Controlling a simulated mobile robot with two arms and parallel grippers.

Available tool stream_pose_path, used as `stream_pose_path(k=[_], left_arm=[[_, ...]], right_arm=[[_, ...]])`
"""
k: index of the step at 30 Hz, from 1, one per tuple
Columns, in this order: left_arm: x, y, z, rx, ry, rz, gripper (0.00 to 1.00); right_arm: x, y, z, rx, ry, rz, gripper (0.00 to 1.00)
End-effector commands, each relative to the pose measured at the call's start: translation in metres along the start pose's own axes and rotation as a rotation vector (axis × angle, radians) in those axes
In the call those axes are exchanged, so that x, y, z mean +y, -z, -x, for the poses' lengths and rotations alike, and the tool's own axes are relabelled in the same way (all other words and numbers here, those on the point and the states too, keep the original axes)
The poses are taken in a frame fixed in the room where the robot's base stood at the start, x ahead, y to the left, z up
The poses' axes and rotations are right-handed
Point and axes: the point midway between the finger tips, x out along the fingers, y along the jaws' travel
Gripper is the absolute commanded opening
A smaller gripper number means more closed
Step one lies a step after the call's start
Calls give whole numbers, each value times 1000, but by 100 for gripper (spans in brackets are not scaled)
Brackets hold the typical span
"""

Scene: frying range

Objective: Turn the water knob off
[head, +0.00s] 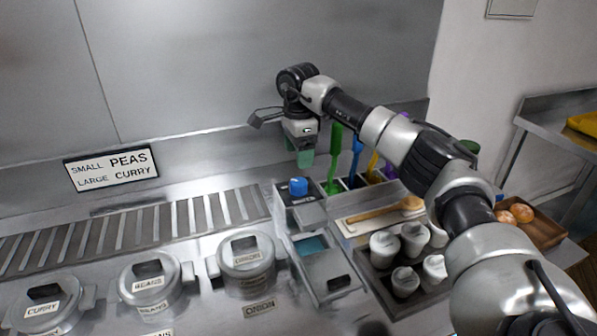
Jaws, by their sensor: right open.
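The water knob (298,186) is a small blue knob on top of a grey metal unit (303,217) near the middle of the head view. My right gripper (300,154) hangs fingers-down just above and slightly behind the knob in the picture, with a visible gap between them. Its greenish fingers are open and nothing shows between them. The knob is in plain sight; its turn position is too small to tell. My left gripper is not in view.
Upright coloured utensils (335,158) stand right of the gripper. A wooden utensil (385,213) and several white-lidded containers (384,245) lie below my right arm. Lidded pots labelled curry, beans and onion (246,257) stand left. A metal wall is behind.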

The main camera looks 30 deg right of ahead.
Motion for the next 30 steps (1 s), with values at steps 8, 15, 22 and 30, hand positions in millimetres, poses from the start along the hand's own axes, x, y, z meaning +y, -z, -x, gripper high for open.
stream_pose_path(k=[8, 15, 22, 30], left_arm=[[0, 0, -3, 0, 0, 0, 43], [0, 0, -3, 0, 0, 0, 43], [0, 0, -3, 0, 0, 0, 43], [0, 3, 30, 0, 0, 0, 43]], right_arm=[[0, 0, 24, 0, 0, 1, 73], [0, 0, 25, 0, -1, 1, 73], [0, 0, 25, 0, -1, 1, 73], [0, 0, 59, 0, 0, 1, 73]])
